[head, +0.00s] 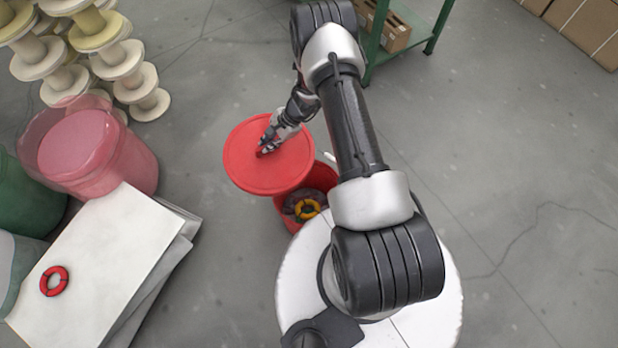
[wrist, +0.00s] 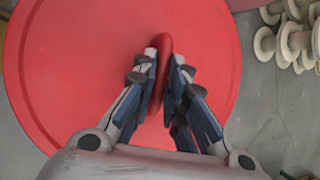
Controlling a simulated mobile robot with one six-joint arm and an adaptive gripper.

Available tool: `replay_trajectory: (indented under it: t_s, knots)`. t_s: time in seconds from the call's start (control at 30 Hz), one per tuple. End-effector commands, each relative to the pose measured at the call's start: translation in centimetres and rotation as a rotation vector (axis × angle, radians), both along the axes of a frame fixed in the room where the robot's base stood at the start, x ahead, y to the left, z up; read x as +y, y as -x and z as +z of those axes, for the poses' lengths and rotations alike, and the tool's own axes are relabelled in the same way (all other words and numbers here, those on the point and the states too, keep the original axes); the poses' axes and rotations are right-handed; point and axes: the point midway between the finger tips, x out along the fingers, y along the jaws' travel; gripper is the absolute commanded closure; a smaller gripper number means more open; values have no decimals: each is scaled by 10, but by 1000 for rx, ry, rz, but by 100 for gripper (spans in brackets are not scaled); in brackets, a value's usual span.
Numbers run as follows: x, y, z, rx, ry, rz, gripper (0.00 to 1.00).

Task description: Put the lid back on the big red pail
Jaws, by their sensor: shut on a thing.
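The round red lid (head: 250,170) is held in the air by my gripper (head: 268,146), which is shut on the red knob at its middle. In the wrist view the lid (wrist: 70,80) fills much of the picture, and my gripper's fingers (wrist: 166,72) pinch the knob from both sides. The big red pail (head: 325,180) stands open on the floor in the head view, below and to the right of the lid. The lid hides its left part. A yellow ring (head: 307,208) and darker things show inside the pail.
A translucent pink tub (head: 140,160) and a dark green tub (head: 25,195) stand at the left. A red ring (head: 54,281) lies on the white stacked boards (head: 105,250). Pale spools (head: 118,60) are at the upper left. A green shelf (head: 410,22) stands behind. The floor right is clear.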

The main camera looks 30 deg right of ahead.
Motion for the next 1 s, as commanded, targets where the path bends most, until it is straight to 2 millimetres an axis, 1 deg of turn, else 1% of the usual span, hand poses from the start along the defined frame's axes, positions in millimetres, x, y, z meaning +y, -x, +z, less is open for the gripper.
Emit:
replay_trajectory:
  t_s: [0.03,0.1,0.17,0.2,0.3,0.4,0.5,0.6,0.77,1.0]
  knots:
    - [-13,10,-27,9,-4,-90,100]
    - [-29,20,-55,9,-3,-194,100]
    - [-42,30,-77,8,-2,-277,100]
    - [-49,38,-91,7,-3,-328,100]
    - [-64,60,-123,7,-4,-444,100]
    - [-76,82,-149,4,-2,-540,100]
    - [-83,96,-165,-1,-2,-603,100]
    - [-87,104,-173,-5,-2,-632,100]
    - [-88,106,-182,-7,0,-641,100]
    - [-88,105,-206,-8,-1,-640,100]
